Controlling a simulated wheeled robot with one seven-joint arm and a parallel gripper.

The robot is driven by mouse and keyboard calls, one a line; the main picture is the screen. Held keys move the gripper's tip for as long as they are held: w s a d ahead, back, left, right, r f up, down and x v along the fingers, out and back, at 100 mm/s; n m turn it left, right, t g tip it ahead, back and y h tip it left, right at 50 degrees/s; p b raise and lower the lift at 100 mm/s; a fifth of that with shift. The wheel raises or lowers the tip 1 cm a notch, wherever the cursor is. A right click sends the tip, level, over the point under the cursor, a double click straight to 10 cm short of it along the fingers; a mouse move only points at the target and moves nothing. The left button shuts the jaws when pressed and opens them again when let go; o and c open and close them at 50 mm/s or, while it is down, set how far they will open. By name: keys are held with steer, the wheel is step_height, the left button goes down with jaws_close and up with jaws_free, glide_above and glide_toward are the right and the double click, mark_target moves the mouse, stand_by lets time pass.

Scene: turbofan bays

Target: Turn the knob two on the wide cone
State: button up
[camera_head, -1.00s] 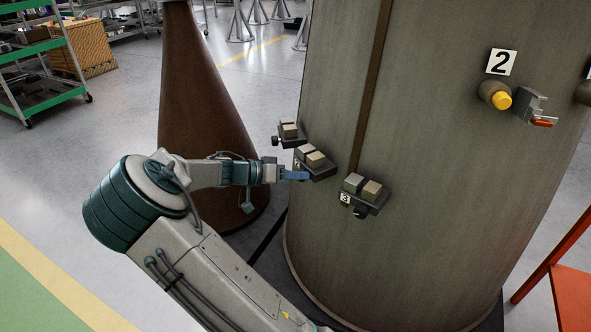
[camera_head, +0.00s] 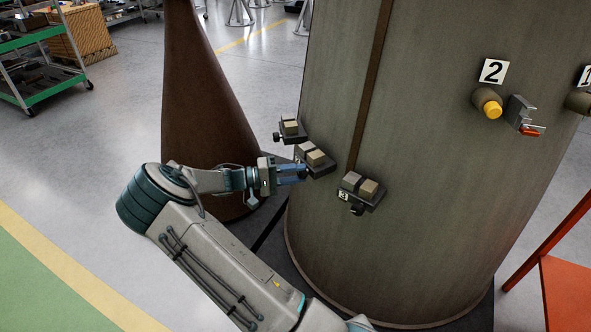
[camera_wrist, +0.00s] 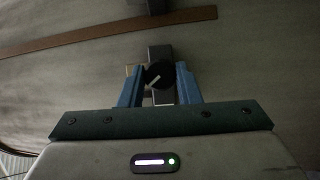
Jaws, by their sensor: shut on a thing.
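The wide cone (camera_head: 430,190) is the large grey-green body filling the right of the head view. A row of small dark brackets with beige blocks sits low on it: a left one (camera_head: 290,129), a middle one (camera_head: 316,160) and one labelled 3 (camera_head: 362,192). My gripper (camera_head: 300,170) is at the middle bracket, its blue fingers covering that bracket's knob and label. In the wrist view a round black knob (camera_wrist: 158,73) with a pale pointer line, slanted up to the right, sits between the fingers (camera_wrist: 158,86). My gripper is shut on this knob.
Higher on the cone, a plate marked 2 (camera_head: 493,71) stands above a yellow-tipped button (camera_head: 491,108) and a red-handled switch (camera_head: 528,124). A narrow brown cone (camera_head: 205,100) stands close behind my arm. An orange stand (camera_head: 566,290) is at lower right. Floor is open at left.

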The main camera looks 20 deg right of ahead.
steer(key=n+h+p, duration=0.1)
steer(key=n, duration=0.2)
steer(key=shift+n, duration=0.4)
steer(key=n+h+p, duration=0.1)
steer(key=n, duration=0.1)
steer(key=n+t+h+p, duration=0.1)
steer(key=n, duration=0.2)
steer(key=shift+s+f, duration=0.1)
steer(key=shift+f, duration=0.05)
steer(key=n+t+p, duration=0.1)
steer(key=n, duration=0.2)
steer(key=n+t+h+p, duration=0.1)
steer(key=n, duration=0.2)
steer(key=shift+s+h, duration=0.1)
steer(key=shift+h, duration=0.2)
steer(key=shift+f+n+t+p, duration=0.1)
steer(key=shift+n+t+p, duration=0.35)
steer(key=shift+n+t, duration=0.7)
steer(key=shift+f+n+t+p, duration=0.1)
steer(key=shift+n+t+p, duration=0.45)
steer(key=shift+n, duration=1)
steer(key=shift+s+n, duration=0.1)
steer(key=shift+n, duration=0.2)
steer(key=o, duration=1)
